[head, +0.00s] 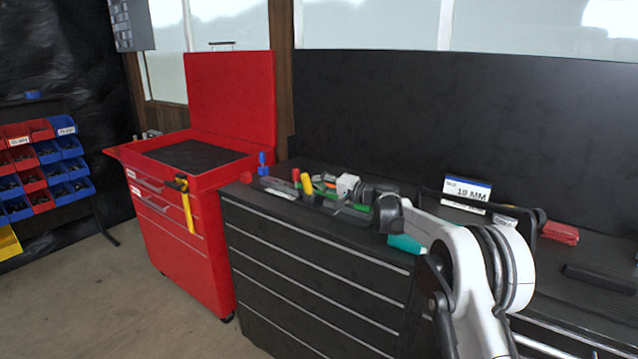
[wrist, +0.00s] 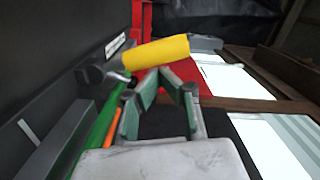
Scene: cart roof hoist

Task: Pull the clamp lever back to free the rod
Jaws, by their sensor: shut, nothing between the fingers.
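A yellow cylindrical handle (wrist: 155,52) lies across the wrist view just past my fingertips. Its left end meets a metal joint and a dark block (wrist: 92,76), which look like the clamp lever and its mount. In the head view it seems to be the small yellow piece (head: 306,184) standing among tools on the dark cabinet. My gripper (wrist: 164,74) is shut and empty, its tips close below the handle; contact cannot be told. In the head view my gripper (head: 328,189) is small and partly mixed with the tools. I cannot make out the rod.
Green (wrist: 104,118) and orange strips lie left of my fingers. The dark cabinet (head: 320,265) carries tools, a white label sign (head: 467,191) and red pads (head: 559,232). Left stands the red cart (head: 185,250), lid raised, a yellow-handled tool (head: 187,208) on its front. A black panel rises behind.

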